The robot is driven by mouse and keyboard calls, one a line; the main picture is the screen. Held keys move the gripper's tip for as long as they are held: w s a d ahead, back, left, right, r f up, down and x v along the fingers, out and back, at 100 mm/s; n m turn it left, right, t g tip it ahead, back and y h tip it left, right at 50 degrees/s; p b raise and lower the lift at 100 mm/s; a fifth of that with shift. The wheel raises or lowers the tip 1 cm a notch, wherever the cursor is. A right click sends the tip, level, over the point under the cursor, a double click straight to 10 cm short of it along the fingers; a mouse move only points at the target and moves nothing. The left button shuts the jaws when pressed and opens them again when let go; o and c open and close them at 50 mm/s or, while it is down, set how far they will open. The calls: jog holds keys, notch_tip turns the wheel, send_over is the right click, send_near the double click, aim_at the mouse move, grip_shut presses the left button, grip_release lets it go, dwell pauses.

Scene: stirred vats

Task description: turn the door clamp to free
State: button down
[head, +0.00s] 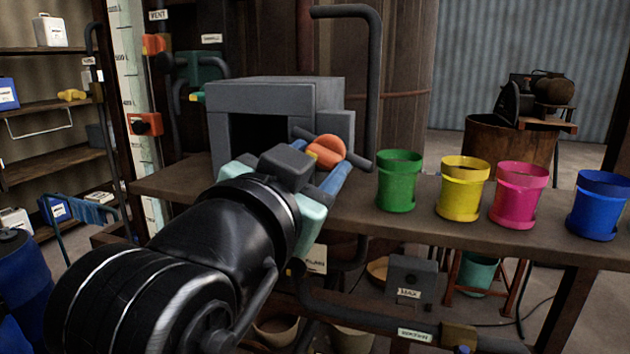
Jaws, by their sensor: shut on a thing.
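A grey box-shaped chamber (275,92) with a dark open front stands on the brown bench. At its right front is the door clamp, with an orange round part (326,150) and a yellow mark beside it. My gripper (322,172) reaches up from the lower left and is at the clamp, shut on it. Its pale green and blue finger parts lie around the clamp's lower side. The exact contact is hidden behind the gripper's dark body. I cannot tell the clamp's turn angle.
A green cup (398,182), a yellow cup (462,190), a pink cup (518,195) and a blue cup (597,206) stand in a row on the bench to the right. A dark bent pipe (374,80) rises behind the clamp. A grey box labelled MAX (411,278) sits below.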

jog(key=m+b, duration=0.2)
jog(key=m, duration=0.1)
jog(key=m+b, duration=0.3)
jog(key=shift+f+m, duration=0.2)
jog(key=shift+m, duration=0.1)
jog(key=m+b, duration=0.2)
jog(key=m, duration=0.2)
jog(key=shift+b, duration=0.35)
jog(key=shift+r+m+b, duration=0.15)
jog(key=shift+m+b, duration=0.55)
jog(key=shift+m, duration=0.9)
jog(key=shift+c, duration=1.4)
grip_release()
